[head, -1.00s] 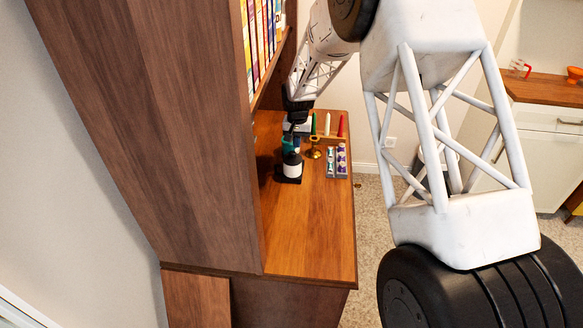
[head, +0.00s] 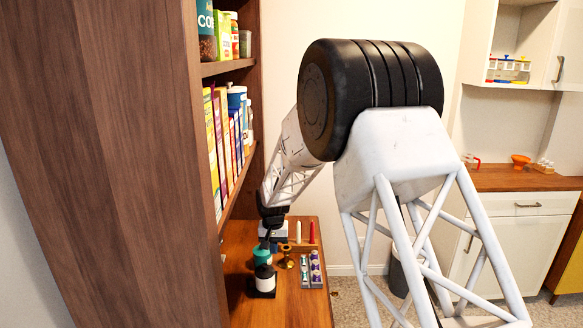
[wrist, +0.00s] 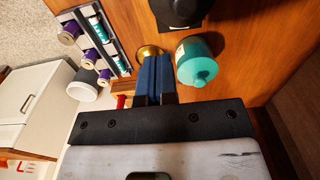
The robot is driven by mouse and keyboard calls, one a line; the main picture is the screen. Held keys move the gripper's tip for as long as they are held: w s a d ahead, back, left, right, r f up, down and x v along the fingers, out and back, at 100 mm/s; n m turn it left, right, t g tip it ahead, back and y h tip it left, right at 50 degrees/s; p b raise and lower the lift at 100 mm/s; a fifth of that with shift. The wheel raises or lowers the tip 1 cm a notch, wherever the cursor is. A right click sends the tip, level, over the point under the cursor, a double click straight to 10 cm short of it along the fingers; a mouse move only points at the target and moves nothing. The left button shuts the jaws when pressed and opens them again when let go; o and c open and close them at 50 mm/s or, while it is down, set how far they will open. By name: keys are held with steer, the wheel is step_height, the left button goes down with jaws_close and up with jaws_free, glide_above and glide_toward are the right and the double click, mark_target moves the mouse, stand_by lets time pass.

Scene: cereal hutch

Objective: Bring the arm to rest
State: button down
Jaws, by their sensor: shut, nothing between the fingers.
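My gripper (head: 268,238) hangs over the hutch counter (head: 300,306) in the head view, partly hidden against the items behind it. In the wrist view my gripper (wrist: 154,62) has its dark blue fingers together with nothing between them. A teal bottle (wrist: 197,62) stands just beside the fingers, apart from them in the picture; it also shows in the head view (head: 262,258). A brass holder (wrist: 147,50) is partly hidden behind the fingertips. My arm reaches down to the counter from the upper middle.
A spool rack (head: 312,272) is to the right, with a red candle (head: 312,233) and a white candle (head: 298,231) behind. Cereal boxes (head: 218,140) fill the shelf left of my arm. The front counter is clear.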

steer(key=s+d+r+t, duration=0.1)
steer(key=s+d+r, duration=0.7)
steer(key=s+r, duration=0.25)
steer(key=s+d+r, duration=0.8)
steer(key=s+r, duration=0.2)
steer(key=s, duration=0.2)
steer(key=s+d, duration=0.3)
steer(key=s, duration=0.6)
steer(key=s+d+r+t, duration=0.1)
steer(key=s+d, duration=0.2)
steer(key=s, duration=0.7)
steer(key=s+d, duration=0.3)
steer(key=s, duration=0.7)
steer(key=shift+s+r, duration=0.2)
steer(key=shift+r, duration=0.1)
